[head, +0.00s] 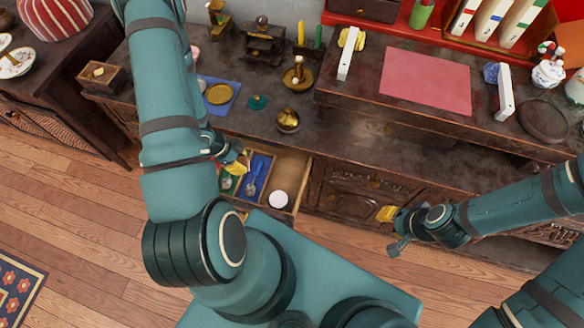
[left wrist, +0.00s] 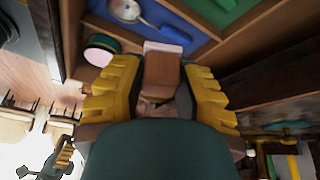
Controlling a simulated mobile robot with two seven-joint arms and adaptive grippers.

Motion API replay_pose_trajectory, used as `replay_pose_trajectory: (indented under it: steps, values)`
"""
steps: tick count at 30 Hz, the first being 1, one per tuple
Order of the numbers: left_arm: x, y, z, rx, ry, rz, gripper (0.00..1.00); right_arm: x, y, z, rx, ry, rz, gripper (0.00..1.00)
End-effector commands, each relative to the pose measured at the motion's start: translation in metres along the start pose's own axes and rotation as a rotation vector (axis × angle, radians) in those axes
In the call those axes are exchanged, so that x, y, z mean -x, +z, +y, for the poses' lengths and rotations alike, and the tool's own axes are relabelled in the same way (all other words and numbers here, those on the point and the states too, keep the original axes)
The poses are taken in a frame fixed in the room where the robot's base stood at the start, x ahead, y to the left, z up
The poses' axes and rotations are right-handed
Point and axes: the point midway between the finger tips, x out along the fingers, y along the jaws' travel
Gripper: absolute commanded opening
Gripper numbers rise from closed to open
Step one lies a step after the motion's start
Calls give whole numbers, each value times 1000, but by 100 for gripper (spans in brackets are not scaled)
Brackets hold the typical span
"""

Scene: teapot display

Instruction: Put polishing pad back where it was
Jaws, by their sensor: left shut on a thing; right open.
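My left gripper (head: 237,162) is over the open drawer (head: 291,190), with my arm covering much of it in the head view. In the left wrist view its yellow fingers (left wrist: 158,92) are shut on a brown block with a paler end, which looks like the polishing pad (left wrist: 162,70). The pad is close to the drawer's compartments; I cannot tell whether it touches them. My right gripper (head: 391,230) is open and empty, low in front of the cabinet.
The drawer has blue (head: 260,170) and green lined compartments, a spoon (left wrist: 126,10) and a round white-topped tin (head: 278,199). The counter above holds a gold dish (head: 219,94), a golden pot (head: 288,119) and a candle holder (head: 298,75). The pink mat (head: 425,80) is bare.

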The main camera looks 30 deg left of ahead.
Motion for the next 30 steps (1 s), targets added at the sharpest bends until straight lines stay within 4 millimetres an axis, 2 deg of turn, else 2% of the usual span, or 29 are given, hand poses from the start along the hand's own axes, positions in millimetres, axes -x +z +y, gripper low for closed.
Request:
replay_pose_trajectory:
  steps: [5,9,15,25,30]
  values:
    - [-21,-10,5,-17,8,3,0,-9,0,3,1,0,3,35]
    - [-48,-32,6,-18,8,2,0,-20,-1,8,1,0,8,35]
    - [-78,-59,5,-15,6,0,0,-29,-3,11,2,1,13,35]
    - [-96,-76,5,-13,5,0,0,-34,-4,12,3,1,17,35]
    - [-119,-91,6,-14,5,0,0,-41,-4,15,3,1,20,35]
